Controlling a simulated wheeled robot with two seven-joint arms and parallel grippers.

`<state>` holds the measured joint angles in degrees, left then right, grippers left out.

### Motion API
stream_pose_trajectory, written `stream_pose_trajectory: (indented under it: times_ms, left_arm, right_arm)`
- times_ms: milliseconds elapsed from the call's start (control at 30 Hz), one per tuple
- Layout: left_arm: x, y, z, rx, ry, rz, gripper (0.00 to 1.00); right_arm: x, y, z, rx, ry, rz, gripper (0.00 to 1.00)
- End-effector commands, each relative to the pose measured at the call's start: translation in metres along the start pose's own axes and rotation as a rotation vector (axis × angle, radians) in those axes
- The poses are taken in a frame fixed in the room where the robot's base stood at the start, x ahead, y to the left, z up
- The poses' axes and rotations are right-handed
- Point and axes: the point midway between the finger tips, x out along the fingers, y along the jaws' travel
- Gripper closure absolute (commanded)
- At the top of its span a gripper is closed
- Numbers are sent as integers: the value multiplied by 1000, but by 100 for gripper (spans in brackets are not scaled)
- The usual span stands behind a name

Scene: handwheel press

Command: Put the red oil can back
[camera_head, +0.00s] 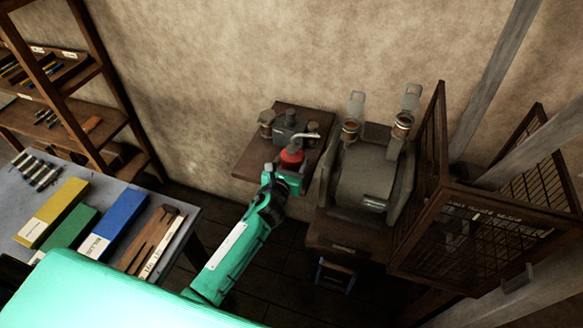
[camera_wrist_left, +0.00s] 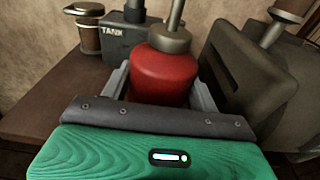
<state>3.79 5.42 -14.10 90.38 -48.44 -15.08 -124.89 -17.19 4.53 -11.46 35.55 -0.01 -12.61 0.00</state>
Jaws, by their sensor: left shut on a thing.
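The red oil can (camera_head: 291,157) has a grey top and a thin spout. It is upright at the front right of a small brown wall shelf (camera_head: 256,158). My left gripper (camera_head: 287,174) is shut on the can. In the left wrist view the can (camera_wrist_left: 164,78) stands between the two grey fingers of my left gripper (camera_wrist_left: 162,92). The can's base is hidden behind the gripper, so I cannot tell whether it touches the shelf. My right gripper is not in view.
A dark grey tank (camera_head: 290,128) and a brass-banded cup (camera_head: 266,120) stand behind the can. The grey machine (camera_head: 369,180) is close on the right, with a mesh guard (camera_head: 490,235) beyond it. A bench (camera_head: 50,190) with coloured boxes is at left.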

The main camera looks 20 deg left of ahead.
Motion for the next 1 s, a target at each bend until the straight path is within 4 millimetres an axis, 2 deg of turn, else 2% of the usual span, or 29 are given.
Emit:
stream_pose_trajectory:
  times_ms: [133, 567, 600, 700, 1000]
  left_arm:
    - [2, -1, -18, -3, 0, 1, 67]
    - [3, 0, -24, -1, -1, 0, 67]
    - [2, 0, -24, -1, 1, 0, 35]
    - [2, 0, -24, -1, 1, 0, 18]
    - [2, 0, -22, -1, 1, 0, 18]
  right_arm:
    - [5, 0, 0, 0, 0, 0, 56]
    - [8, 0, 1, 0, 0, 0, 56]
    - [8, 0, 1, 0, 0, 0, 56]
    - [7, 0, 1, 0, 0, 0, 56]
    - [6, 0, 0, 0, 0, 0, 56]
